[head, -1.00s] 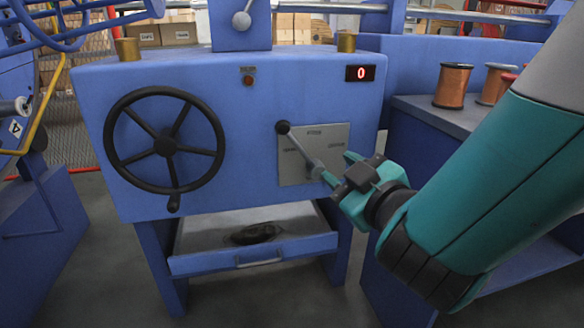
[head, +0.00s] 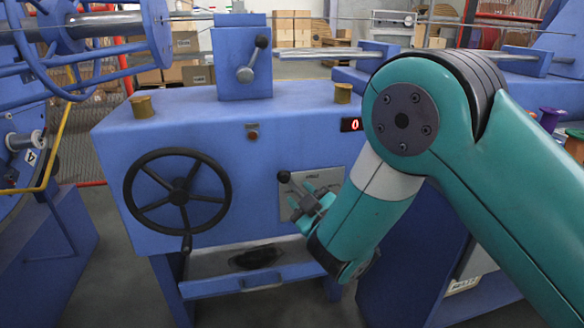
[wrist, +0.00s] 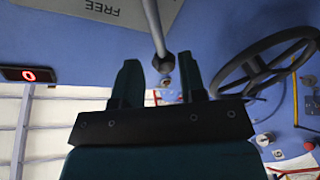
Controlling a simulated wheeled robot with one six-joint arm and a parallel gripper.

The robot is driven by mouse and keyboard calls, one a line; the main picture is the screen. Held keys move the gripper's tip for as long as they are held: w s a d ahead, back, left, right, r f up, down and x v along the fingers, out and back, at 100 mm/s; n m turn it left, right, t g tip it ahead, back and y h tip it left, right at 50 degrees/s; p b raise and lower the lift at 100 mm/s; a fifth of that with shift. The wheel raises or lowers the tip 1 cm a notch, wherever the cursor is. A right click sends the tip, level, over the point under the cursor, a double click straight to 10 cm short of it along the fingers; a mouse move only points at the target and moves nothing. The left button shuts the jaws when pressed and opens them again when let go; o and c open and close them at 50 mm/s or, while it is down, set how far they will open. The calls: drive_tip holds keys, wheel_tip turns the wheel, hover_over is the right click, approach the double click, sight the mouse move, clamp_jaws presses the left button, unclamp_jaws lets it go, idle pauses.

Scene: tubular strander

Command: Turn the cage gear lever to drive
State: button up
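A lever with a black knob (head: 283,176) stands over a grey label plate (head: 290,205) on the blue machine's front; its knob points up and left. In the wrist view the plate (wrist: 130,10) reads FREE, and the lever's silver rod (wrist: 153,25) ends in the dark knob (wrist: 163,62). My gripper (head: 308,203) is in front of the plate, right of and below the knob. In the wrist view my gripper (wrist: 160,80) is open, the knob lined up between its two fingers. I cannot tell whether they touch it. My gripper and arm hide part of the plate and the lever's base.
A black handwheel (head: 178,192) is left of the plate. A red display (head: 351,124) shows 0. Another black-knobbed lever (head: 262,41) is on the upper box. Spools (head: 574,145) stand at the right.

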sight(292, 186)
drive_tip(key=p+x, duration=0.4)
drive_tip(key=shift+r, duration=0.2)
drive_tip(key=shift+w+a+f+p, duration=0.2)
drive_tip(key=shift+w+a+p, duration=0.25)
drive_tip(key=shift+w, duration=0.2)
drive_tip(key=shift+c, duration=0.2)
drive_tip(key=shift+r, duration=0.1)
clamp_jaws()
